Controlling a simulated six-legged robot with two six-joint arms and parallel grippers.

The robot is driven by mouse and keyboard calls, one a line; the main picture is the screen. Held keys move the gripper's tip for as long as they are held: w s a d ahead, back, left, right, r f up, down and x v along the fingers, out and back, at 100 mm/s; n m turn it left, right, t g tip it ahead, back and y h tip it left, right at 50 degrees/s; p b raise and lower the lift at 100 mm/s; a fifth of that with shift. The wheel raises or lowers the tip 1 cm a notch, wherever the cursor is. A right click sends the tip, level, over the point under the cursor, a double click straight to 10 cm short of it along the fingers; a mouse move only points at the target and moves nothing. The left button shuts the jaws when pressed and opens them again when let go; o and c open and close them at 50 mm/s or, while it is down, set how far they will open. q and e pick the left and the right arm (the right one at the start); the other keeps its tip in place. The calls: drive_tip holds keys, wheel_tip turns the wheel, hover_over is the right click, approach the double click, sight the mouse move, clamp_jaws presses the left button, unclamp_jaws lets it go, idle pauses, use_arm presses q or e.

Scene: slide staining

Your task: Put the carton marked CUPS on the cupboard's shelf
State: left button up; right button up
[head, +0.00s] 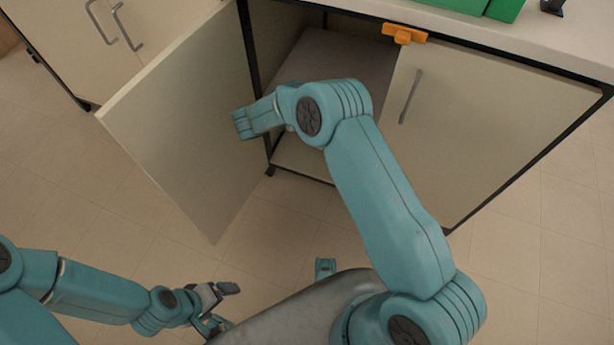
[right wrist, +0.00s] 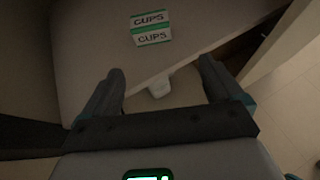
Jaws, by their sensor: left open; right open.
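The carton marked CUPS (right wrist: 151,29), white with green bands, shows in the right wrist view. It sits on a pale flat shelf (right wrist: 95,55) inside the dim cupboard, back from the shelf's front edge. My right gripper (right wrist: 160,78) is open and empty, in front of that edge and apart from the carton. In the head view my right arm reaches to the cupboard's open left side, where the grey shelf (head: 345,62) shows; the carton is out of sight there. My left gripper (head: 220,306) is open and empty, low on the left over the floor.
The cupboard's left door (head: 185,115) stands wide open; its right door (head: 480,120) is shut. An orange piece (head: 404,34) sits at the counter's front edge. A small white thing (right wrist: 159,84) lies between my right fingers in view, below the shelf edge.

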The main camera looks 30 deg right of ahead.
drive_tip(key=s+a+f+m+g+y, duration=0.3)
drive_tip(key=s+a+f+y, duration=0.1)
drive_tip(key=s+f, duration=0.4)
drive_tip(key=s+a+f+m+g+y, duration=0.2)
drive_tip(key=s+a+f+y, duration=0.3)
drive_tip(key=s+f, duration=0.3)
drive_tip(key=s+a+r+m+t+y, duration=0.1)
drive_tip(key=s+a+m+y, duration=0.2)
drive_tip(key=s+m, duration=0.5)
drive_tip(key=s+a+r+m+y, duration=0.1)
drive_tip(key=s+a+m+y, duration=0.2)
drive_tip(key=s+a+m, duration=0.2)
drive_tip(key=s+m, duration=0.3)
drive_tip(key=m, duration=0.2)
drive_tip(key=shift+s+a+r+m+t+y, duration=0.3)
drive_tip(key=shift+t+y, duration=0.1)
